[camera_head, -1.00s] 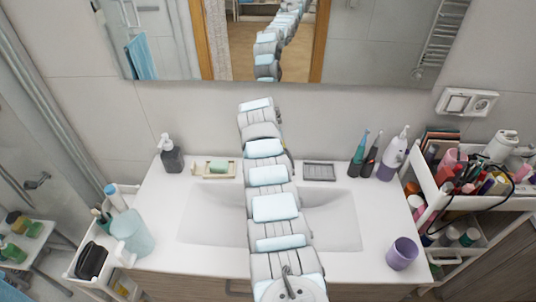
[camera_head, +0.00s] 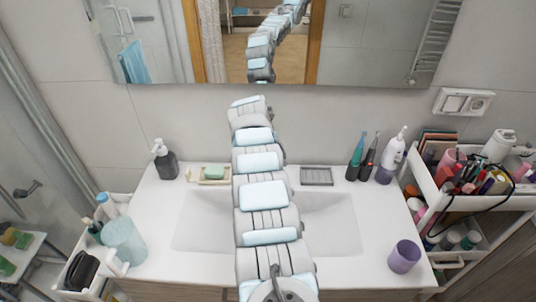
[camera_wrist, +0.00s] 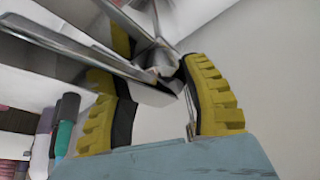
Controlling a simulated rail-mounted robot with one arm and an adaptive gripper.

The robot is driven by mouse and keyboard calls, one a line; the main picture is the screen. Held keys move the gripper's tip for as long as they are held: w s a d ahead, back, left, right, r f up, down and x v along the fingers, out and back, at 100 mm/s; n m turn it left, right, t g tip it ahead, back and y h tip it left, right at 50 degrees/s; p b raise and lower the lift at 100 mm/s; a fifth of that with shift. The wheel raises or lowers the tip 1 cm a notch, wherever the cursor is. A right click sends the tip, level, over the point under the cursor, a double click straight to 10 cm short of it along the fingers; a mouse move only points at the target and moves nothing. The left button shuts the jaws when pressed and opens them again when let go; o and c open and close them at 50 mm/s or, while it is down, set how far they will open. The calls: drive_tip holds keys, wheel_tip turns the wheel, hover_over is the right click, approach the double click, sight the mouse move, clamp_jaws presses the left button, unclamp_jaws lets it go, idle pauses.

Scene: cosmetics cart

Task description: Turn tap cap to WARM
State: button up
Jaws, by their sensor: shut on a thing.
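The shiny metal tap (camera_wrist: 133,68) shows in the wrist view, with a long bar running in from the upper left and its cap (camera_wrist: 165,62) near the middle. My gripper (camera_wrist: 160,80) has yellow ribbed pads on either side of the cap and is shut on it. The contact is partly hidden, and I see no WARM mark. In the head view my arm reaches over the basin toward the wall and hides the tap and my gripper.
The white basin (camera_head: 335,225) lies beneath my arm. Toothbrushes (camera_head: 358,150), a white pump bottle (camera_head: 391,158) and a purple cup (camera_head: 404,257) stand right. A loaded cart (camera_head: 447,212) is far right.

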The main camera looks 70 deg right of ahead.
drive_tip(key=o, duration=1.3)
drive_tip(key=v, duration=1.2)
